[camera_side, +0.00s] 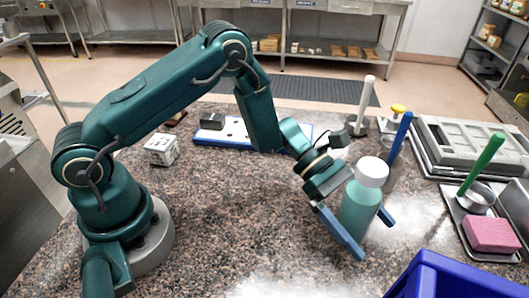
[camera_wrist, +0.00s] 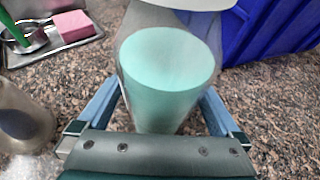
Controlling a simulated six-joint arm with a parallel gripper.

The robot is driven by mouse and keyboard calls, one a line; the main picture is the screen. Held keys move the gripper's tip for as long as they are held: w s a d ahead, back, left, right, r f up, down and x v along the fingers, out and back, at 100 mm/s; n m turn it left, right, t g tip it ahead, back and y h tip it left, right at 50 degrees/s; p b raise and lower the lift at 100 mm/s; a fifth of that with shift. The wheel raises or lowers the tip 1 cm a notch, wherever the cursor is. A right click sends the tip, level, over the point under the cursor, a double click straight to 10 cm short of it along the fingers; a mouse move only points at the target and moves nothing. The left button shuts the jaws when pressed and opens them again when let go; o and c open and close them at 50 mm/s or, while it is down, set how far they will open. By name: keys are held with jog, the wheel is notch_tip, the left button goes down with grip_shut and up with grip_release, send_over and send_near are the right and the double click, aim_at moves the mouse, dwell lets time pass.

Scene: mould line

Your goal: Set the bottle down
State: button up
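The bottle (camera_side: 360,207) is clear with teal liquid inside and a white cap, and looks upright in the side view. My gripper (camera_side: 374,238) has its two blue fingers on either side of the bottle's lower body. In the wrist view the bottle (camera_wrist: 168,75) fills the middle, and the fingers of my gripper (camera_wrist: 162,95) reach its left and right sides and appear to touch it. The bottle's base is partly hidden by the near finger and my gripper body, so I cannot tell whether it touches the speckled worktop (camera_side: 270,225).
A blue crate (camera_side: 455,280) stands close at front right. A metal tray with a pink sponge (camera_side: 491,233) and green-handled tool (camera_side: 483,163) lies at right. A blue-handled tool (camera_side: 399,137) stands just behind the bottle. Worktop left of the bottle is clear.

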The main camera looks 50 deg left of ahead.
jog(key=shift+r, duration=0.15)
jog(key=v, duration=1.1)
jog(key=shift+w, duration=0.1)
jog(key=shift+a+r, duration=0.25)
jog(key=shift+a, duration=0.15)
jog(key=s+r+m+g+y, duration=0.2)
jog(key=s+r+m+y, duration=0.4)
jog(key=s+m, duration=0.4)
jog(key=s+a+r+m+t+y, duration=0.2)
jog(key=s+a+m+t+y, duration=0.4)
jog(key=a+m+y, duration=0.1)
jog(key=shift+a+r+m, duration=0.35)
jog(key=shift+a+m, duration=0.55)
